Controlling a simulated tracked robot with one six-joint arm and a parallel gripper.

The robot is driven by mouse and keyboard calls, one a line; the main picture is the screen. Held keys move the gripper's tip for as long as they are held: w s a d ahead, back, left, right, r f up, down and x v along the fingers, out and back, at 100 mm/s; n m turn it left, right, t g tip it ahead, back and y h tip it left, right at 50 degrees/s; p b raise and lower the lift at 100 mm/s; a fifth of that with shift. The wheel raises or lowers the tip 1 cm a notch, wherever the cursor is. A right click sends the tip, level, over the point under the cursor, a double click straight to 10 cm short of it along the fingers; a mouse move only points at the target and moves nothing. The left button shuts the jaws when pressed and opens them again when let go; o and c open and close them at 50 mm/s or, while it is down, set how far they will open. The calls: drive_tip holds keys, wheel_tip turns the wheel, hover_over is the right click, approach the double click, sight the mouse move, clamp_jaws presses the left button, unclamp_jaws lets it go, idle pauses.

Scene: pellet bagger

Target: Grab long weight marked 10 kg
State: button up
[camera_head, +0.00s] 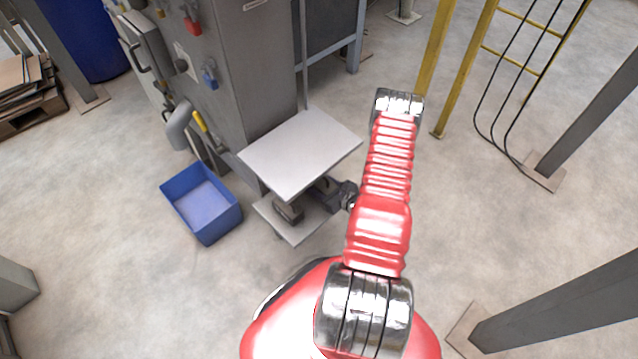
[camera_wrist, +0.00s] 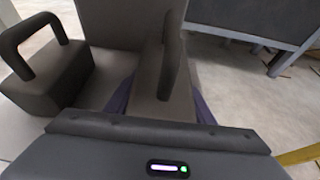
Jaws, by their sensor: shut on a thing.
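A dark grey weight with a raised handle (camera_wrist: 168,75) fills the middle of the wrist view. My gripper (camera_wrist: 162,100) is shut on it, with one purplish finger showing at each side. A second dark weight with a loop handle (camera_wrist: 42,80) stands to its left, apart from the gripper. In the head view a weight (camera_head: 289,211) sits on the lower shelf of a small stand, and my gripper (camera_head: 333,193) reaches in from the right, partly hidden under the top plate. No kg marking is readable on either weight, and the held weight's underside is hidden.
The stand's pale top plate (camera_head: 300,152) overhangs the lower shelf (camera_head: 290,236). A blue bin (camera_head: 203,204) is on the floor to the left. A grey cabinet (camera_head: 255,75) stands behind. Yellow railing (camera_head: 468,70) and a grey post (camera_head: 570,308) are on the right.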

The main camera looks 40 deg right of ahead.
sight(320, 180)
clamp_jaws()
drive_tip(key=shift+r, duration=0.2)
idle(0.5)
drive_tip(key=shift+d+r, duration=0.1)
drive_tip(key=shift+r, duration=1.6)
drive_tip(key=s, duration=1.8)
drive_tip(key=shift+d, duration=0.2)
drive_tip(key=shift+f, duration=0.1)
